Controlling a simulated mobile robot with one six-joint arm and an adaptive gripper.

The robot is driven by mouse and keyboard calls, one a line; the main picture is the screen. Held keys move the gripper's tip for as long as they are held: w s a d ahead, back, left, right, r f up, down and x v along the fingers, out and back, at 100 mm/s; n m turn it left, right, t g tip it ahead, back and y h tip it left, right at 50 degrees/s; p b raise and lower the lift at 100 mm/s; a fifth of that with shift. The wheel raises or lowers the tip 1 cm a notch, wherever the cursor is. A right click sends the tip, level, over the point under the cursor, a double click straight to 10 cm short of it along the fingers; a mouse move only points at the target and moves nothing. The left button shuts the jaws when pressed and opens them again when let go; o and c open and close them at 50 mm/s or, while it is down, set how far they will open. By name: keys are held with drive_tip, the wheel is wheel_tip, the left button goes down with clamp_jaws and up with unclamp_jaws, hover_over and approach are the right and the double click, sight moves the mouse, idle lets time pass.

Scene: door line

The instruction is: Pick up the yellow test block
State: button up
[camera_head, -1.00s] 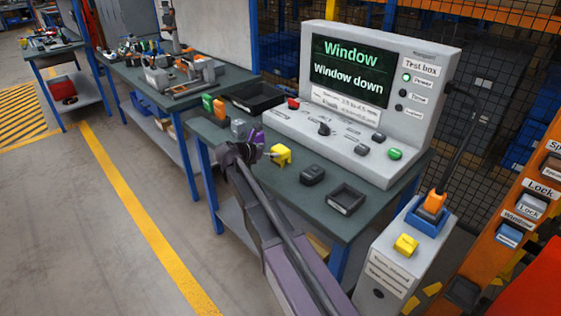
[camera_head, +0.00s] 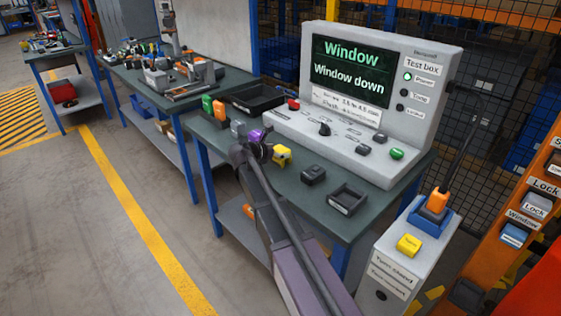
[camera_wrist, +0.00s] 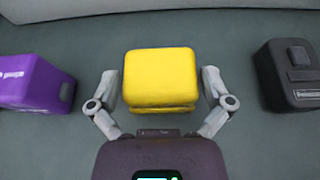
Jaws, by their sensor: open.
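The yellow test block (camera_head: 282,155) sits on the green-grey bench top, in front of the test box. In the wrist view the yellow block (camera_wrist: 161,78) is centred between the two fingers of my gripper (camera_wrist: 160,80). The fingers are spread, one on each side of the block, with a gap showing on both sides. In the head view my gripper (camera_head: 264,152) is just left of the block, and my arm hides part of the space there.
A purple block (camera_wrist: 32,82) is on the left and a black block (camera_wrist: 292,76) on the right. The grey test box (camera_head: 400,130) stands behind.

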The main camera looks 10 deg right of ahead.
drive_tip(key=shift+w+d+f, duration=0.15)
drive_tip(key=shift+w+d, duration=0.05)
drive_tip(key=shift+d, duration=0.1)
idle(0.4)
drive_tip(key=c, duration=1)
